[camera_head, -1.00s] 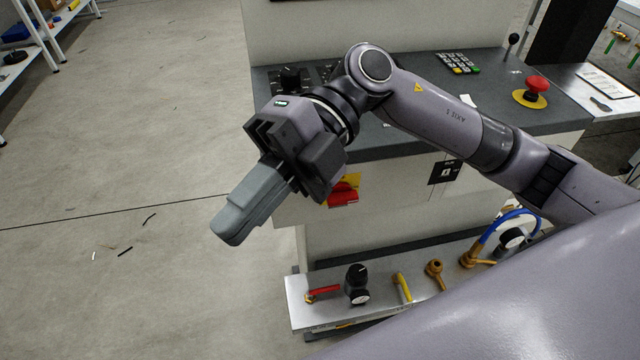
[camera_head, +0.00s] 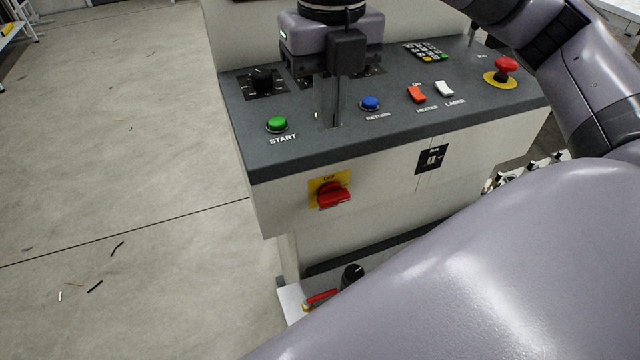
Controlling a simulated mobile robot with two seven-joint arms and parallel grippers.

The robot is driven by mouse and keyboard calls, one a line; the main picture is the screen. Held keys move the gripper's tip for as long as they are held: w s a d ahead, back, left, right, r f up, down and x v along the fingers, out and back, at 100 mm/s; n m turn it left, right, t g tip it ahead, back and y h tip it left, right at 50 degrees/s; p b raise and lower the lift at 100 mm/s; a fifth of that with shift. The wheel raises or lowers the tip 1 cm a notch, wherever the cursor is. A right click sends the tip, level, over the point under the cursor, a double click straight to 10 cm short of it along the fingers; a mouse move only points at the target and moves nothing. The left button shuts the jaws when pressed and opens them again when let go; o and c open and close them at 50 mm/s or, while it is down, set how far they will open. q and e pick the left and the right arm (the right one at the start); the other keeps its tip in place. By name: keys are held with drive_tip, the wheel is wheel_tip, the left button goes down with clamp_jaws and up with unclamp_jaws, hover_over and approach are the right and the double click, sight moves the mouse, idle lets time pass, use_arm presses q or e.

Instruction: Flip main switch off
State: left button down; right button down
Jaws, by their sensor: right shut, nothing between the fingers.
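The main switch (camera_head: 333,195) is a red rotary handle on a yellow plate, on the front face of the machine cabinet below the control panel. The word on the plate above the handle is partly legible, and the handle lies roughly level with a slight tilt. My right gripper (camera_head: 328,122) is shut and empty. It points down over the control panel, between the green START button (camera_head: 277,124) and the blue RETURN button (camera_head: 370,103), above and apart from the main switch. My left gripper is not in view.
A small black plate (camera_head: 431,159) sits on the front face. Open floor lies left of the cabinet.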

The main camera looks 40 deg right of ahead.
sight(323, 202)
idle(0.3)
wheel_tip(323, 202, down, 14)
drive_tip(key=shift+f, duration=0.1)
idle(0.4)
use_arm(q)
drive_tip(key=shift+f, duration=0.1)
use_arm(e)
drive_tip(key=b, duration=0.2)
drive_tip(key=shift+a+f+b, duration=0.3)
drive_tip(key=shift+a+b, duration=0.05)
drive_tip(key=shift+a, duration=0.15)
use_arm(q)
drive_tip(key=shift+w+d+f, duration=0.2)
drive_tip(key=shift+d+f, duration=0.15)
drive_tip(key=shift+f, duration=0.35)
use_arm(e)
drive_tip(key=shift+w+r, duration=0.1)
drive_tip(key=shift+r, duration=0.1)
drive_tip(key=shift+s+d+r, duration=0.15)
drive_tip(key=shift+s+d, duration=0.05)
drive_tip(key=shift+d, duration=0.6)
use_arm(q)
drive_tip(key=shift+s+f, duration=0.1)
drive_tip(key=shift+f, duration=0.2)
